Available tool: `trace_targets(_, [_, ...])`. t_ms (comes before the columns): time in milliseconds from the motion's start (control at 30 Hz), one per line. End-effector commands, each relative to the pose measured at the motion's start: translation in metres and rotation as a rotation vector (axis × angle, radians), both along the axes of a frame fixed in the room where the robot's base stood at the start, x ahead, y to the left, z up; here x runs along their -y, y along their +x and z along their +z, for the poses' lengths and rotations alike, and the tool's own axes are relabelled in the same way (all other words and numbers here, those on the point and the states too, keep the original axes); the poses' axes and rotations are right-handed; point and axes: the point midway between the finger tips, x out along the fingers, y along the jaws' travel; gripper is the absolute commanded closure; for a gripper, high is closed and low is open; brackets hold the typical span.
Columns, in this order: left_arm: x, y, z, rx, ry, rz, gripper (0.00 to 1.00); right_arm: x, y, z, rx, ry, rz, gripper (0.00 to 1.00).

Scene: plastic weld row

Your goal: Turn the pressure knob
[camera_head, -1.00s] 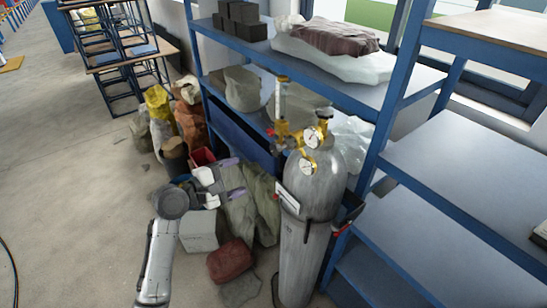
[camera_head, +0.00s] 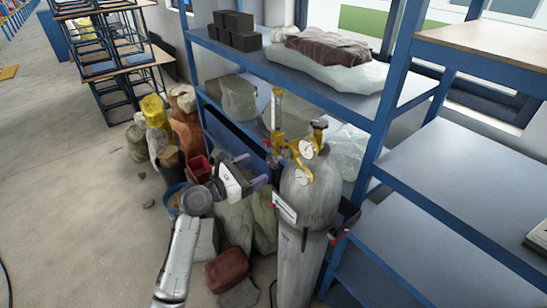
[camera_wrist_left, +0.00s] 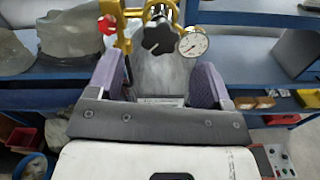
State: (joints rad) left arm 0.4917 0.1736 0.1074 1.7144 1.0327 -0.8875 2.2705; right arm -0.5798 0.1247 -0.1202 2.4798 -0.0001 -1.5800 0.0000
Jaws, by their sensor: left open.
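A grey gas cylinder (camera_head: 303,240) stands upright in front of the blue shelving. A brass regulator (camera_head: 283,146) with two white dial gauges (camera_head: 307,150) sits at its top. In the left wrist view, a black lobed knob (camera_wrist_left: 158,37) faces me, with a dial gauge (camera_wrist_left: 193,42) to its right and a red knob (camera_wrist_left: 106,24) to its left. My left gripper (camera_head: 253,171) is open and empty, left of the cylinder top. Its purple-padded fingers (camera_wrist_left: 158,82) point toward the regulator; the black knob shows beyond them, apparently untouched. My right gripper is out of view.
Blue shelving (camera_head: 270,66) stands close behind the cylinder, with dark blocks and wrapped bundles on top. Sacks (camera_head: 185,130), a red bin (camera_head: 197,168) and a red bundle (camera_head: 227,269) crowd the floor nearby. Open floor lies to the left.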

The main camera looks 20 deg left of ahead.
Motion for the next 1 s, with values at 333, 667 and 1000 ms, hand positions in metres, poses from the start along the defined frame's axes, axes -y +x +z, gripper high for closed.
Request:
trace_targets(333, [0.028, 0.046, 0.001, 0.000, 0.001, 0.000, 0.27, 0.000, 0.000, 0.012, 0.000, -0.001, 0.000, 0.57])
trace_targets(667, [0.038, 0.061, 0.000, 0.000, 0.002, 0.001, 0.27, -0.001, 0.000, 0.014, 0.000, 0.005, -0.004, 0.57])
trace_targets(1000, [0.038, 0.062, 0.000, 0.000, 0.002, 0.000, 0.33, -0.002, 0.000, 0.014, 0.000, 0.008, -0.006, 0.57])
